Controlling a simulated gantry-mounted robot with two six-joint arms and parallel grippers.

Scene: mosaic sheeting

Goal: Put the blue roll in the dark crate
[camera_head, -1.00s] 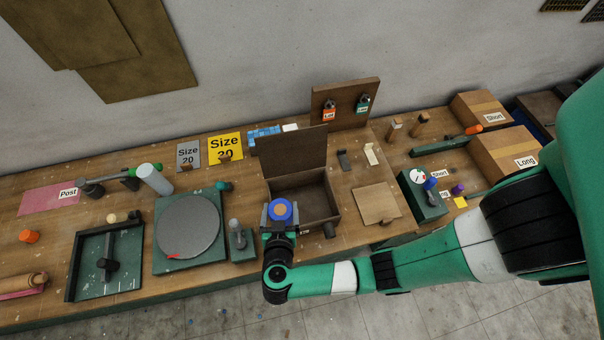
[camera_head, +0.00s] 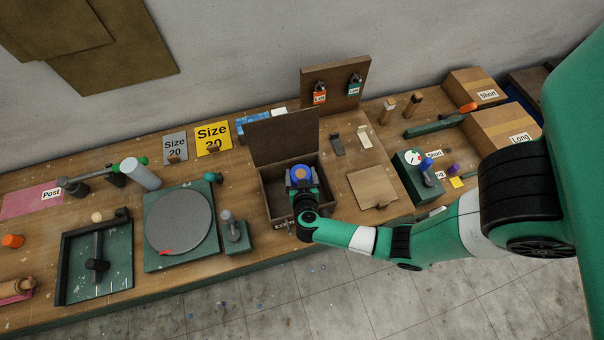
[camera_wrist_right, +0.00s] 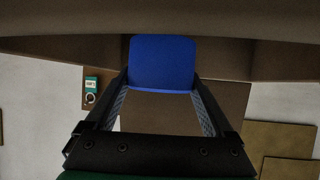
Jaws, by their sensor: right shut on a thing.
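The blue roll (camera_head: 301,172) has an orange-brown centre on its end in the head view. My right gripper (camera_head: 301,178) is shut on it. The roll also shows between the two fingers in the right wrist view (camera_wrist_right: 163,63). In the head view, the roll and gripper are over the dark open crate (camera_head: 270,202), with its lid (camera_head: 283,138) standing up at the back. How far the roll is below the crate's rim I cannot tell. The gripper hides part of the crate's inside. My left gripper is not in view.
A wooden board (camera_head: 374,187) lies right of the crate. A small grey-topped green stand (camera_head: 235,237) and a round turntable (camera_head: 180,222) are to its left. An upright board with two padlocks (camera_head: 335,82) stands behind. A green box with a dial (camera_head: 412,186) is further right.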

